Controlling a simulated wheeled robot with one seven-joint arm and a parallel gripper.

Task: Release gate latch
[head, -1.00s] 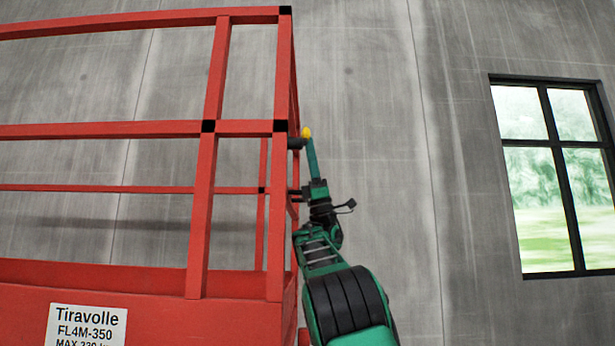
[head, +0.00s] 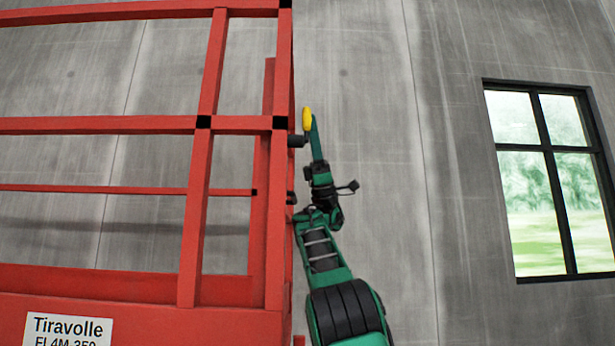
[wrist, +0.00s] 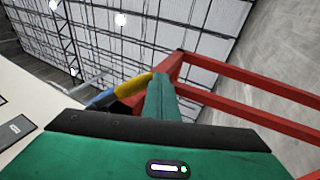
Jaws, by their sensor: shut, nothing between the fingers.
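The latch has a yellow handle (head: 306,119) above a dark mount (head: 297,141) on the right side of the red railing. In the wrist view the yellow handle (wrist: 133,88) lies just left of the green fingers. My gripper (head: 314,124) is shut and empty. It points up, close beside the handle on its right; I cannot tell whether they touch. A red gate or frame panel (head: 264,170) shows behind the front corner post, its top lower than the top rail. The latch's inner parts are hidden.
The red lift platform railing (head: 100,125) fills the left, with a white name plate (head: 68,330) below. A grey wall (head: 380,150) and a black-framed window (head: 550,180) stand behind. To the right of my arm is free room.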

